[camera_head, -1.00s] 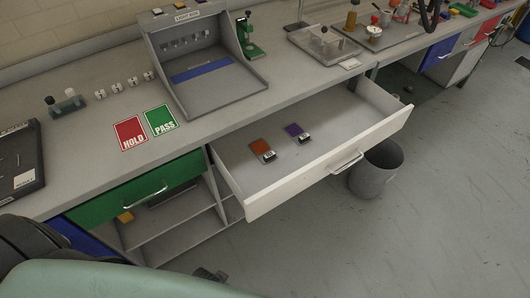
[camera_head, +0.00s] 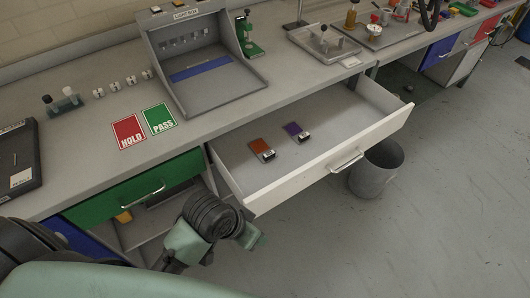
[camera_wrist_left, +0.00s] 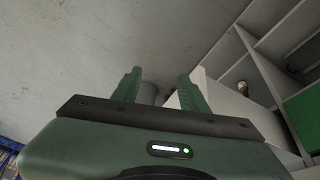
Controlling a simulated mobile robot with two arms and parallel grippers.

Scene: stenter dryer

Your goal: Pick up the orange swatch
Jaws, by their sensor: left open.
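The orange swatch (camera_head: 261,148) lies flat in the open white drawer (camera_head: 330,165), with a small black-and-white tag at its lower end. A purple swatch (camera_head: 295,130) lies to its right, apart from it. My left arm comes in at the lower left of the head view, and its gripper (camera_head: 255,238) is in front of the drawer's left front corner, outside and below it. In the left wrist view the two green fingers of the left gripper (camera_wrist_left: 159,88) stand apart with nothing between them. The swatch does not show in that view. My right gripper is not in view.
A green drawer (camera_head: 140,190) is left of the open drawer, above open shelves. A grey bin (camera_head: 375,172) stands on the floor beside the open drawer. HOLD (camera_head: 128,132) and PASS (camera_head: 159,119) cards and a light box (camera_head: 205,75) are on the bench.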

